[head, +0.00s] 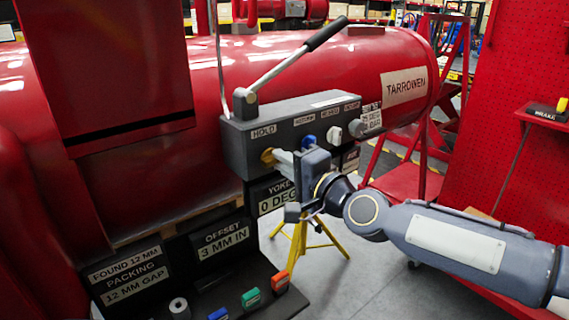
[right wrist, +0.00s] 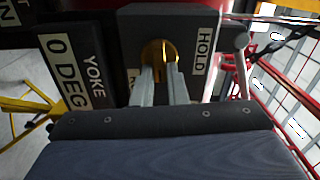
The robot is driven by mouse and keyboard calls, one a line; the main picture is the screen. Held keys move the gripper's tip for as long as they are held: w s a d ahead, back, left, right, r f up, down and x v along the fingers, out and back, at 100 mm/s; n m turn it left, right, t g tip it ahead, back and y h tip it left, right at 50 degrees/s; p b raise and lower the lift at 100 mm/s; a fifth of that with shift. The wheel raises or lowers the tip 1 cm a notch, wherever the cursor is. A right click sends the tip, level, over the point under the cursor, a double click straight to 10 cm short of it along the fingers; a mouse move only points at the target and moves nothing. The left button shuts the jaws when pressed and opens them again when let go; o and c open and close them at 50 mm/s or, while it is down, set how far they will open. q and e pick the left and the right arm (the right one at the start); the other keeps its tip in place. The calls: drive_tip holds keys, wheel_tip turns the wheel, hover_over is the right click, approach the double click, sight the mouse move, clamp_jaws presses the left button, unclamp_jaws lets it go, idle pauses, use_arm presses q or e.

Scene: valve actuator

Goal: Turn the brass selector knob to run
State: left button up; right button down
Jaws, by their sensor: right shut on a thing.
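The brass selector knob (head: 267,155) sits on the front face of the grey control box (head: 236,150), below a HOLD label (head: 264,132). In the right wrist view the knob (right wrist: 158,50) shows as a gold round piece beside the HOLD label (right wrist: 203,51). A second label (right wrist: 134,80) is mostly hidden by a finger. My right gripper (head: 279,156) reaches the knob from the right, its two fingers (right wrist: 160,75) shut on it. Which way the knob points cannot be told. My left gripper is not in view.
A lever with a black grip (head: 325,35) rises from the box top. Blue (head: 308,141), white (head: 334,134) and dark knobs sit right of the brass one. A red tank (head: 370,60) stands behind. A black tray (head: 235,285) holds small coloured pieces below.

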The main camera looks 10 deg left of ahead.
drive_tip(key=c, duration=1.4)
unclamp_jaws()
drive_tip(key=shift+c, duration=0.2)
drive_tip(key=b+v, duration=0.1)
drive_tip(key=v, duration=0.6)
drive_tip(key=shift+s+d, duration=0.25)
drive_tip(key=shift+d, duration=0.1)
